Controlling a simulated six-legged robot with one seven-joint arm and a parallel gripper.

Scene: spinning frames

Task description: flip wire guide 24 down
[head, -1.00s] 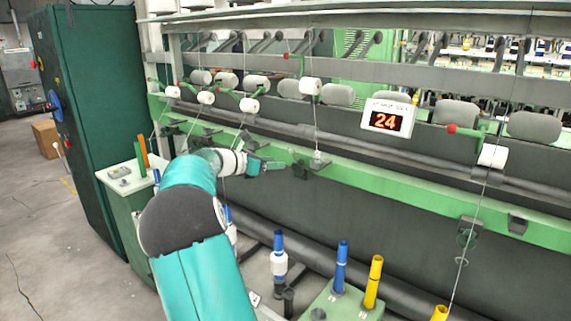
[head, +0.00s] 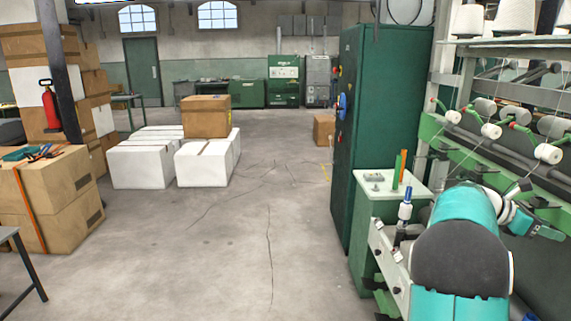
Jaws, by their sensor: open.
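My gripper (head: 548,234) is at the right edge of the head view, at the end of my teal arm, in front of the spinning frame's green rail. Its jaws are open, and I see nothing held in them. The number sign 24 is not in this view, and I cannot make out wire guide 24 here. Part of the spinning frame (head: 462,146) shows at the right, with white rollers (head: 490,131) on red-tipped green levers and small dark metal fittings along the rail.
A tall green cabinet (head: 378,130) stands left of the frame, with a small green-and-white stand (head: 362,228) before it. A wide concrete floor (head: 230,245) lies open in the middle. White bales (head: 140,166) and cardboard boxes (head: 50,215) are at the left.

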